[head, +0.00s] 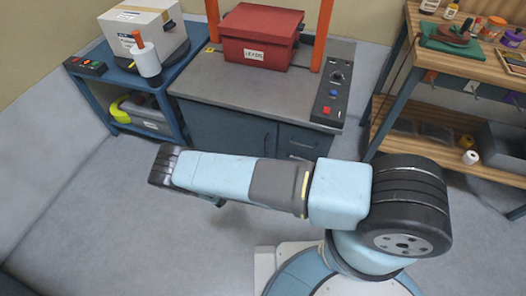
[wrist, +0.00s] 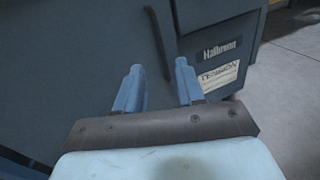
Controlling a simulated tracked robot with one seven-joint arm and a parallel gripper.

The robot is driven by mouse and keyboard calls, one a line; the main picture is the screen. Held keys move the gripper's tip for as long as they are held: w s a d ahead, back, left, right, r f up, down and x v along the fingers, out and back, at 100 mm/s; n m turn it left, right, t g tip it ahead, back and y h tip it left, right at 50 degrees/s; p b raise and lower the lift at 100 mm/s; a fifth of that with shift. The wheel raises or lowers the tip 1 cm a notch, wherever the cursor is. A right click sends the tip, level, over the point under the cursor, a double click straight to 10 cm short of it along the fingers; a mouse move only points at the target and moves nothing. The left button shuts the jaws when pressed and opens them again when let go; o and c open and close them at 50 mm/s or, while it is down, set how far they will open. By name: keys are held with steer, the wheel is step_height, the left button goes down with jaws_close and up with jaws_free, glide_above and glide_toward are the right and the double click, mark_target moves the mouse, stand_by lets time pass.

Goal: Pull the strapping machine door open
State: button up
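The strapping machine (head: 190,88) has a grey top and a dark blue front. Its door (head: 222,133) looks flush with the front, and a dark upright handle (head: 268,141) shows near its right edge. In the wrist view the door (wrist: 70,60) fills the left side, and the black bar handle (wrist: 159,42) runs down it at a slight tilt. My gripper (wrist: 158,68) is open, with two blue fingers apart. The handle's lower end appears between the fingertips in the picture; I cannot tell the depth or any contact. My arm hides the gripper in the head view.
A red box (head: 262,42) sits on the machine between orange posts. A blue cart (head: 130,82) with a carton (head: 150,30) stands left. A wooden workbench (head: 455,50) with shelves stands right. The floor (head: 90,215) at left is clear.

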step_height(320, 180, down, 4)
steer(key=s+n+t+y, duration=0.2)
steer(key=x, duration=1.4)
steer(key=shift+d, duration=0.5)
jaws_close()
